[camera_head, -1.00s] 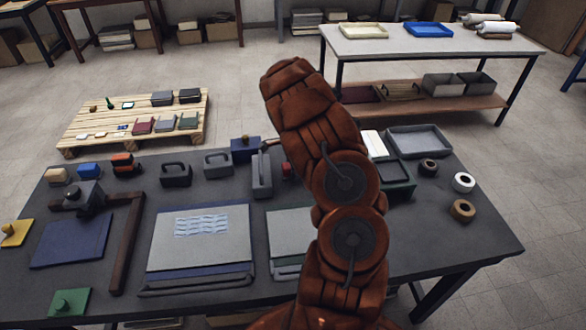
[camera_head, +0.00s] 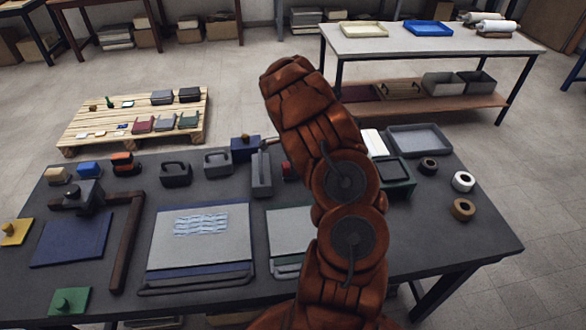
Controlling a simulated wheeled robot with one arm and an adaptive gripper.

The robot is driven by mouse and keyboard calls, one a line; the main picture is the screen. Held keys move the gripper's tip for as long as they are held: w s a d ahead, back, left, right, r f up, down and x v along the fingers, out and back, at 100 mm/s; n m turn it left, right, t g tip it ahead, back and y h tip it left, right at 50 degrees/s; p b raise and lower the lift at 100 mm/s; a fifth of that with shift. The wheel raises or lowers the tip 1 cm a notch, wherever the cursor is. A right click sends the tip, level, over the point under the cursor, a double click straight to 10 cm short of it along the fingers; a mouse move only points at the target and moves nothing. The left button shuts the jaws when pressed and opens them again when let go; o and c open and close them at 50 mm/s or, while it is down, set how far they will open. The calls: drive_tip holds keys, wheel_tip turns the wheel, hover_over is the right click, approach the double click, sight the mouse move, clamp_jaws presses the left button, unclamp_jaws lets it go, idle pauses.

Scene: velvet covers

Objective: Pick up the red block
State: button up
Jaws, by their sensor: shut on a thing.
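A small red block (camera_head: 287,171) shows at the back of the dark table, just left of my arm. My arm covers its right part. My rust-brown arm rises from the bottom of the picture and leans up and to the left across the table. My gripper is hidden behind the arm, so its hold and its contact with the block cannot be seen.
Close to the left of the block stand an upright grey tool (camera_head: 262,175) and a blue box (camera_head: 244,147). A green tray (camera_head: 397,178) and tape rolls (camera_head: 463,182) lie to the right. Bare tabletop (camera_head: 430,230) shows at the right front.

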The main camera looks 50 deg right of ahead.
drive_tip(key=shift+r, duration=0.15)
drive_tip(key=shift+r+b, duration=1.15)
drive_tip(key=shift+r, duration=0.25)
drive_tip(key=shift+s+a+r, duration=0.15)
drive_tip(key=shift+a, duration=0.05)
drive_tip(key=s+a+b, duration=0.1)
drive_tip(key=s+a, duration=0.2)
drive_tip(key=a, duration=0.1)
drive_tip(key=s+a+r+b, duration=0.1)
drive_tip(key=s+a+b, duration=0.1)
drive_tip(key=s+a, duration=0.1)
drive_tip(key=s+a+b, duration=0.2)
drive_tip(key=s+a, duration=0.1)
drive_tip(key=a, duration=0.2)
drive_tip(key=shift+s+a+r, duration=0.1)
drive_tip(key=shift+s+r, duration=0.15)
drive_tip(key=shift+r, duration=0.05)
